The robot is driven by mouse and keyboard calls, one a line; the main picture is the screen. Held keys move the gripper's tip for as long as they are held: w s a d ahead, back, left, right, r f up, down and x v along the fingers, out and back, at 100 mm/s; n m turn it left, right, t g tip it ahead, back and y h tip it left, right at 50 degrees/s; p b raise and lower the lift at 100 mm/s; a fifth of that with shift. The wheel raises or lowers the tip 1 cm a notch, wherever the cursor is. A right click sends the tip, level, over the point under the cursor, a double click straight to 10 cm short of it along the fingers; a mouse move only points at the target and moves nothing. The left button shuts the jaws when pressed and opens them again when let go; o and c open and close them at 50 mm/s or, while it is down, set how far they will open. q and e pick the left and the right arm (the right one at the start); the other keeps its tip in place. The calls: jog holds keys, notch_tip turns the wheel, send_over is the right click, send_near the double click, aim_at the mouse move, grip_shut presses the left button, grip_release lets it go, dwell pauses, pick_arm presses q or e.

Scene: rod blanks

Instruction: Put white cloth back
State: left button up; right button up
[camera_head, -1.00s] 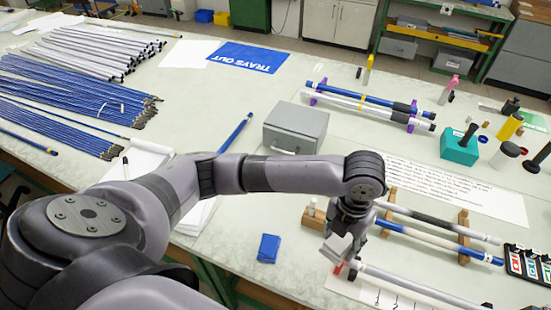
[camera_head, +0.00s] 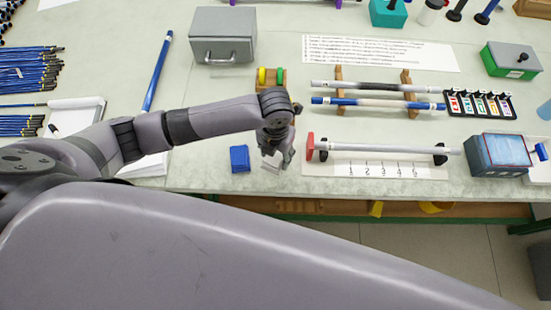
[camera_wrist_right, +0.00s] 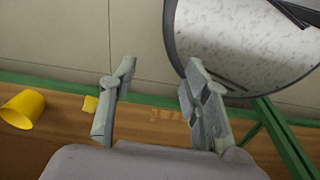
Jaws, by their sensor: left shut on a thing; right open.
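In the head view, my left gripper (camera_head: 276,157) is low over the front of the table. It is shut on the white cloth (camera_head: 270,166), and only a small part of the cloth shows below the fingers. A folded blue cloth (camera_head: 240,158) lies just left of the white cloth. I cannot tell whether the white cloth touches the table. In the right wrist view, my right gripper (camera_wrist_right: 158,102) is open with nothing between its fingers.
Right of the left gripper, a silver rod (camera_head: 390,148) rests on a numbered fixture. Behind it, two rods lie on wooden supports (camera_head: 412,78). A grey box (camera_head: 224,36) stands behind the arm. In the right wrist view, a yellow cup (camera_wrist_right: 22,109) lies on a wooden shelf.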

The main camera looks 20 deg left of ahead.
aim_at(276, 163)
pick_arm(q)
jog(key=shift+d+f, duration=0.1)
jog(key=shift+f, duration=0.7)
notch_tip(276, 163, down, 4)
jog(key=shift+r+p, duration=0.15)
jog(key=shift+p, duration=0.15)
jog(key=o, duration=1)
pick_arm(e)
jog(key=shift+s+a+r, duration=0.15)
jog(key=shift+s+r, duration=0.05)
jog(key=shift+r, duration=0.05)
